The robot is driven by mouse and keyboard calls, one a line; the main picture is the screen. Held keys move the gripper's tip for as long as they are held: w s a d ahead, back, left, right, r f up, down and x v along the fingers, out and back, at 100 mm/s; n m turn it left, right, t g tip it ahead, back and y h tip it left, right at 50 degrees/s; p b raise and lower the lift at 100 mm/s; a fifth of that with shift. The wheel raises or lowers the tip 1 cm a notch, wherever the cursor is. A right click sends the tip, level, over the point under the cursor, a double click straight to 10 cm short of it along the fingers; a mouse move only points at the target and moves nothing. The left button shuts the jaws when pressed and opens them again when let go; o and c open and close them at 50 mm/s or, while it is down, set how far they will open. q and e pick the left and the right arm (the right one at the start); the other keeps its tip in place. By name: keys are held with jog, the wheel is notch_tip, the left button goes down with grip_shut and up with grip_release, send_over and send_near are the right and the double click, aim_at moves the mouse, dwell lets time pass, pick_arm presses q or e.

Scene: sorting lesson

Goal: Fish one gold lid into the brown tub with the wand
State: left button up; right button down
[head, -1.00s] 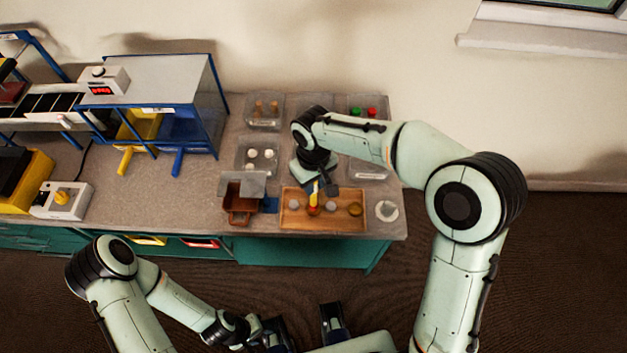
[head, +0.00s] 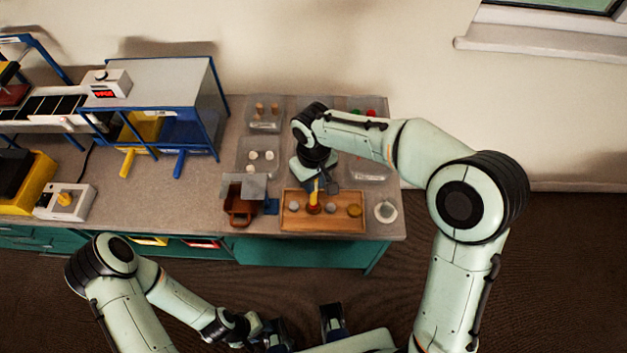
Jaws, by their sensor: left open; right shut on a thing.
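The wand (head: 315,192) is a yellow stick with an orange-red lower end. My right gripper (head: 318,183) is shut on it and holds it roughly upright over the wooden tray (head: 300,226). The wand's lower end is at the tray's left-middle; whether it touches anything there is too small to tell. A gold lid (head: 354,210) lies at the tray's right, with greyish lids (head: 330,209) nearer the wand. The brown tub (head: 239,217) stands left of the tray, partly hidden by a grey plate. My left gripper (head: 305,330) is open and empty at the bottom, away from the table.
A white round dish (head: 386,212) sits right of the tray. Clear bins (head: 265,112) with small pieces stand behind, partly hidden by my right arm. A blue-framed rack (head: 160,75) and a box with a yellow knob (head: 65,201) are on the left. Bare tabletop lies left of the tub.

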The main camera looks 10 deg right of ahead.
jog(key=shift+r+p, duration=1.35)
jog(key=shift+r, duration=0.9)
jog(key=shift+r+p, duration=1.4)
jog(key=shift+r, duration=1)
pick_arm(q)
jog(key=w+r, duration=0.3)
jog(key=r, duration=0.3)
jog(key=shift+w+r, duration=0.3)
jog(key=shift+r, duration=0.1)
pick_arm(e)
jog(key=shift+f, duration=0.1)
